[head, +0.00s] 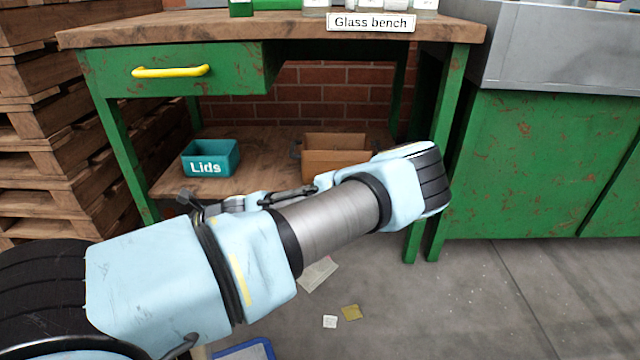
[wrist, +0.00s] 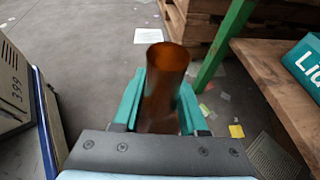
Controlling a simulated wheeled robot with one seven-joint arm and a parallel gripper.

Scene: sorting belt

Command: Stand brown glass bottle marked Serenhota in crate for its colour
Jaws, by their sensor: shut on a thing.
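The brown glass bottle (wrist: 165,85) is between the teal fingers of my gripper (wrist: 160,100) in the wrist view. The gripper is shut on it. One round end of the bottle points away from the palm; its other end is hidden by the gripper. No marking can be read on it. In the head view my folded arm hides the bottle, and the gripper is hard to make out behind it. No crate for brown glass can be identified; the top of the bench is mostly cut off by the frame.
The glass bench (head: 450,32) has a yellow-handled drawer (head: 170,71). Its lower shelf holds a teal Lids box (head: 211,158) and a brown box (head: 335,157). Pallets (head: 35,130) stand left, a green cabinet (head: 550,170) right.

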